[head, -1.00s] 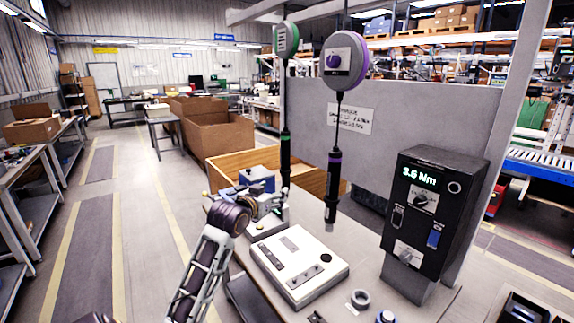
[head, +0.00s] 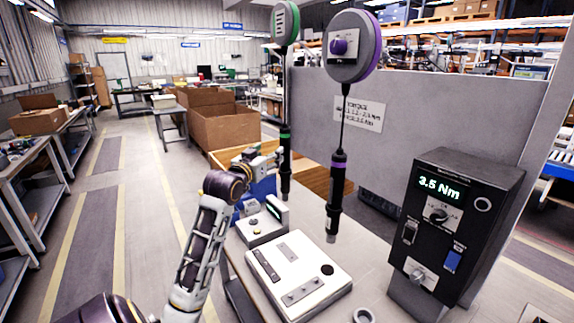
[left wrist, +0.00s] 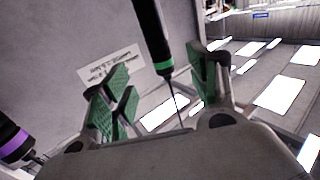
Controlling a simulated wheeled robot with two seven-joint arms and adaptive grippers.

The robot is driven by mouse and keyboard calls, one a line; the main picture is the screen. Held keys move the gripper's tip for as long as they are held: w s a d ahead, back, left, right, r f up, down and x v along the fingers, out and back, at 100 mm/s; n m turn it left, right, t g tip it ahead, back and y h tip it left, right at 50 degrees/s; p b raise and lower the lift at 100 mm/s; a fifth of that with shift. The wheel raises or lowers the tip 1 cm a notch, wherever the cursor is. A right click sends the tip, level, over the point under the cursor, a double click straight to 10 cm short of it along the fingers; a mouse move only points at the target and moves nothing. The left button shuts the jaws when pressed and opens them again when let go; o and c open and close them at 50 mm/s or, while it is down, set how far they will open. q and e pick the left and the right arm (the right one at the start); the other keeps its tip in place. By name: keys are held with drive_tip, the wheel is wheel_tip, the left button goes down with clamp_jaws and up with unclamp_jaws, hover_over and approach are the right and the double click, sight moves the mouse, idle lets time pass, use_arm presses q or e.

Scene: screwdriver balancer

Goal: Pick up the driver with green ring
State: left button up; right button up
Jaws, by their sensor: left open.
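The driver with green ring (head: 285,177) hangs upright on its cable from the green-rimmed balancer (head: 285,26). In the left wrist view the dark driver (left wrist: 150,30) and its green ring appear between the two finger pads, tip end upward in the picture. My left gripper (head: 270,153) is open just left of the driver in the head view, at about the height of the ring. In the wrist view its green-padded fingers (left wrist: 165,85) are apart; I cannot tell whether they touch the driver. My right gripper is not in view.
A purple-ringed driver (head: 336,200) hangs nearby to the right from a purple balancer (head: 350,46); it also shows in the wrist view (left wrist: 12,140). A grey panel stands behind.

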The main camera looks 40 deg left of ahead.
sight(282, 143)
use_arm(q)
drive_tip(key=p+x, duration=0.1)
drive_tip(key=x, duration=0.5)
drive_tip(key=shift+w+r, duration=0.1)
drive_tip(key=shift+w, duration=0.05)
drive_tip(key=shift+w+a, duration=0.2)
drive_tip(key=shift+w, duration=0.5)
drive_tip(key=shift+w+a, duration=0.1)
drive_tip(key=shift+w, duration=0.2)
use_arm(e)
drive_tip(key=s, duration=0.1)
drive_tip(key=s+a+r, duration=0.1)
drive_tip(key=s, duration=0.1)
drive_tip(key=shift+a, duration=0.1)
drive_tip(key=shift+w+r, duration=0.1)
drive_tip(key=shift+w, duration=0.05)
